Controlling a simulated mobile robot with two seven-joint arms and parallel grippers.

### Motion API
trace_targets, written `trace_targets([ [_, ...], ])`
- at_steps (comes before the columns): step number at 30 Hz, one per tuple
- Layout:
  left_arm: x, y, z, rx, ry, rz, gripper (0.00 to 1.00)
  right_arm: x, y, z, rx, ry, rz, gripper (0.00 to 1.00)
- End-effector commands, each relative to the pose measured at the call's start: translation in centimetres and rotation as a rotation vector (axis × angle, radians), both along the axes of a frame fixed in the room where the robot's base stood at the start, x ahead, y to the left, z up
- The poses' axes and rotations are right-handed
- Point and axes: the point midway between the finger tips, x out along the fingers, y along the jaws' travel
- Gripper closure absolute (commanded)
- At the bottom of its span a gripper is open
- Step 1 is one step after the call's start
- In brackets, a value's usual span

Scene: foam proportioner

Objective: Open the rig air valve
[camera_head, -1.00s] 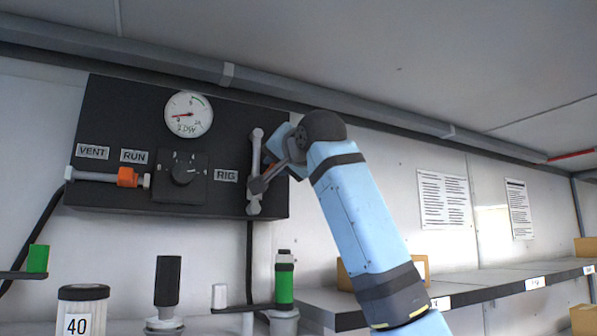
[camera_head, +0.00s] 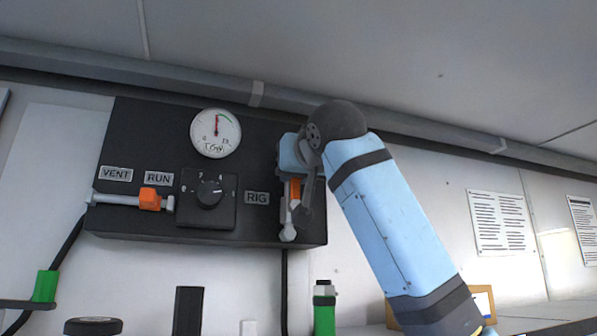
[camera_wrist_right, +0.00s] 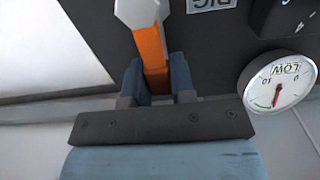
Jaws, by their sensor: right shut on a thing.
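The rig air valve sits at the right end of a black panel (camera_head: 255,225), beside the RIG label (camera_head: 257,198). Its orange lever (camera_head: 295,188) lies upright, in line with the grey vertical pipe (camera_head: 288,234). My right gripper (camera_head: 302,188) is at this lever, partly covering it and the upper pipe. In the right wrist view my right gripper (camera_wrist_right: 160,80) has a finger on each side of the orange lever (camera_wrist_right: 150,48) and is shut on it. The gauge (camera_head: 215,133) has its needle pointing about straight up. My left gripper is not in view.
A second orange lever (camera_head: 150,199) lies on a horizontal pipe at the panel's left, below the VENT and RUN labels. A black knob (camera_head: 209,193) stands out in the middle. Green-banded fittings (camera_head: 324,312) stand below the panel. A shelf is at the lower right.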

Motion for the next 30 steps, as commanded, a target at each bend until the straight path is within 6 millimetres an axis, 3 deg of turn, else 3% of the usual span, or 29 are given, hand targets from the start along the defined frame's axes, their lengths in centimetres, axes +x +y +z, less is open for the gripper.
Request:
trace_targets([
  [14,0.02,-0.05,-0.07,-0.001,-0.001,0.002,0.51,0.05,0.16,-0.28,-0.016,0.001,0.0,1.0],
  [15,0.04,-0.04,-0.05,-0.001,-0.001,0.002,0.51,0.06,0.17,-0.29,-0.016,0.001,0.0,0.68],
  [17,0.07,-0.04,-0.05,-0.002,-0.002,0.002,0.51,0.04,0.17,-0.28,-0.015,0.001,0.0,0.54],
  [30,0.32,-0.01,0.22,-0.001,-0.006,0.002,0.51,0.22,0.06,-0.16,-0.013,0.0,0.001,0.51],
])
